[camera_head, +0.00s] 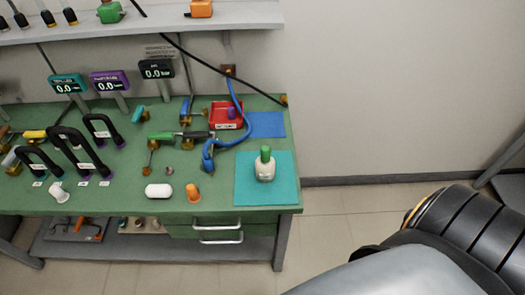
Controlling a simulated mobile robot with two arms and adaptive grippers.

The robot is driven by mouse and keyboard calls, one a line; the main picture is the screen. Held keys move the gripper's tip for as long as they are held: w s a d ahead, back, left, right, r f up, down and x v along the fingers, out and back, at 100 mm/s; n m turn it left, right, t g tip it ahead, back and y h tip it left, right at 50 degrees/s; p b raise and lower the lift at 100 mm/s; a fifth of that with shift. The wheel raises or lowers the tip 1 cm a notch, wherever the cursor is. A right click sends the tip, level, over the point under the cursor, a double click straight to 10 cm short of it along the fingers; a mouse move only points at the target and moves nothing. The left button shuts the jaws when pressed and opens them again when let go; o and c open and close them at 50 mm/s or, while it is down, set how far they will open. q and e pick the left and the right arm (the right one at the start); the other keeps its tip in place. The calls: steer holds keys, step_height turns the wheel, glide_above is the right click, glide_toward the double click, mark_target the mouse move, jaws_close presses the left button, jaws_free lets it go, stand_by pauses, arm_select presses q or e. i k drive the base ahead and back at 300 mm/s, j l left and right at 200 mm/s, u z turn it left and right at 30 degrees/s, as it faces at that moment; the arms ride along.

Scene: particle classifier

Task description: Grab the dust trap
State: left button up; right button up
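No label in view reads dust trap, and I cannot tell for certain which object it is. A small pale bottle-like piece with a green top (265,165) stands upright on a teal mat (245,192) at the bench's right end. A white rounded cylinder (158,191) lies near the front edge, with an orange piece (193,193) to its right. A small white piece (59,193) sits farther left. Neither gripper is in view. A grey and black arm part of mine fills the lower right, apart from the bench.
The green bench (120,201) carries black hoop-shaped tubes (70,140), a red tray (229,112), a blue hose (240,120) and a blue mat (266,125). Displays (157,70) stand behind. A shelf (150,22) hangs above. Floor right of the bench is clear.

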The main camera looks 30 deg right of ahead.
mark_target(265, 172)
steer(key=z, duration=1.05)
steer(key=l+u, duration=0.1)
steer(key=l, duration=0.35)
steer(key=i, duration=0.05)
